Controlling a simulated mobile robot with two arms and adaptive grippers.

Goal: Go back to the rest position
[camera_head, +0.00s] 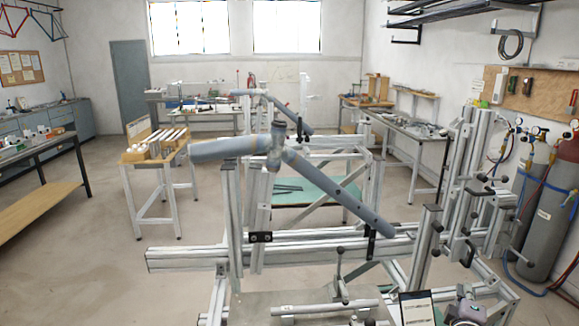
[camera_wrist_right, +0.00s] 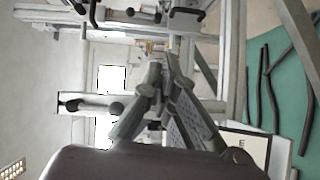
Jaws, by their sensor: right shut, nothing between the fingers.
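My right gripper (camera_head: 466,300) is low at the right in the head view, beside the tablet and in front of the jig's right end. In the right wrist view my right gripper (camera_wrist_right: 160,75) has its fingers together, with nothing between them. The jig (camera_head: 190,258) of aluminium profiles stands in the middle. Grey joined frame tubes (camera_head: 335,198) lie across its upper part, apart from my right gripper. My left gripper does not show in either view.
A tablet (camera_head: 417,308) stands close to my right gripper. Jig posts and clamps rise near it. Dark tubes (camera_wrist_right: 268,90) lie on a green surface (camera_wrist_right: 292,125). Gas cylinders (camera_head: 548,215) stand at the right wall. Open floor (camera_head: 90,255) is at the left.

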